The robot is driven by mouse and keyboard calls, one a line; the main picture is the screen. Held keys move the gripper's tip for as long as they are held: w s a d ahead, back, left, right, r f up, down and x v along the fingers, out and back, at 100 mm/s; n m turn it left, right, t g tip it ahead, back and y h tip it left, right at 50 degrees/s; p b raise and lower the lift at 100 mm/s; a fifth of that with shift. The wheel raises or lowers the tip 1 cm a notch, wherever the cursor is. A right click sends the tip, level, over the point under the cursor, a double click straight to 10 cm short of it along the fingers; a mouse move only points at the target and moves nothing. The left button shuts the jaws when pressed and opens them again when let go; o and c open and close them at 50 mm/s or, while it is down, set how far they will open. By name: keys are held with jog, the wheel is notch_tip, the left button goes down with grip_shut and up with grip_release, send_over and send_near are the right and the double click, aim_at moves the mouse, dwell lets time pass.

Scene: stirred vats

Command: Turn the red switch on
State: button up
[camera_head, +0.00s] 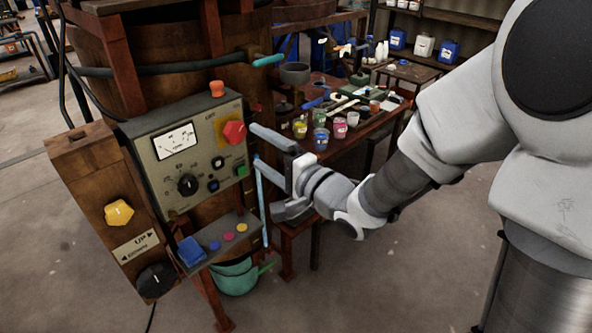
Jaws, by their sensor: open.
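The red switch (234,132) is a faceted red knob on a yellow plate (228,113) at the upper right of a grey control panel (160,132). Faint lettering shows on the plate, too small to read surely. My gripper (256,143) is just right of the red switch, with its fingers pointing left toward the panel. It is open and holds nothing. The upper fingertip appears close to the switch, but whether they touch cannot be told. The switch's front is unobstructed.
The panel also bears a gauge (175,141), a black dial (187,184), a green button (241,171) and an orange lamp (217,88). A shelf (222,239) juts below. A table (371,125) with jars stands behind my gripper. Open floor (400,280) lies at the front right.

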jog(key=b+v, duration=0.3)
jog(key=v, duration=0.2)
jog(key=shift+s+d+f+b, duration=0.1)
jog(key=shift+f+b, duration=0.15)
jog(key=shift+b, duration=0.1)
jog(key=shift+r+b+v, duration=0.15)
jog(key=shift+b+v, duration=1.1)
jog(key=shift+b, duration=0.25)
jog(key=shift+r+b+v, duration=0.1)
jog(key=shift+b+v, duration=1.2)
jog(key=shift+b, duration=0.2)
